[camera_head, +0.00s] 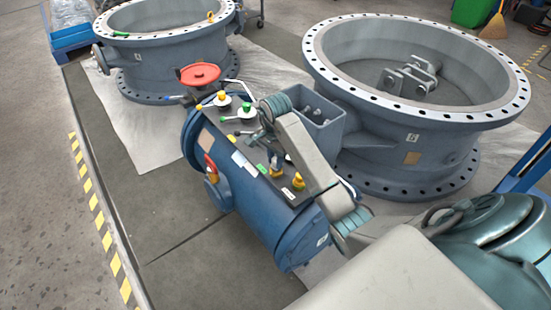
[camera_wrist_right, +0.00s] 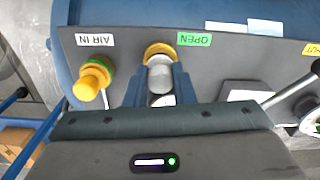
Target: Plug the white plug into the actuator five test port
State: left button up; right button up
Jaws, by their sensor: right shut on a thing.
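The blue cylindrical actuator (camera_head: 230,175) lies beside the big valve, with a dark panel (camera_wrist_right: 225,65) on top. My right gripper (camera_head: 274,160) reaches down to this panel. In the right wrist view its two blue fingers (camera_wrist_right: 160,88) are shut on the whitish plug (camera_wrist_right: 160,76). My left gripper is not in view.
A red handwheel (camera_head: 198,74) and coloured levers rise at the actuator's far end. Large flanged valves (camera_head: 415,75) stand right and behind. The floor at left is clear.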

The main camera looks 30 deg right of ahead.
aim_at(275, 159)
jog(key=shift+f+b, duration=0.45)
jog(key=shift+f, duration=0.1)
dwell(0.7)
jog(key=o, duration=1.5)
jog(key=shift+r, duration=0.2)
jog(key=shift+r+p, duration=3.65)
jog(key=shift+p, duration=0.1)
jog(key=shift+f, duration=0.1)
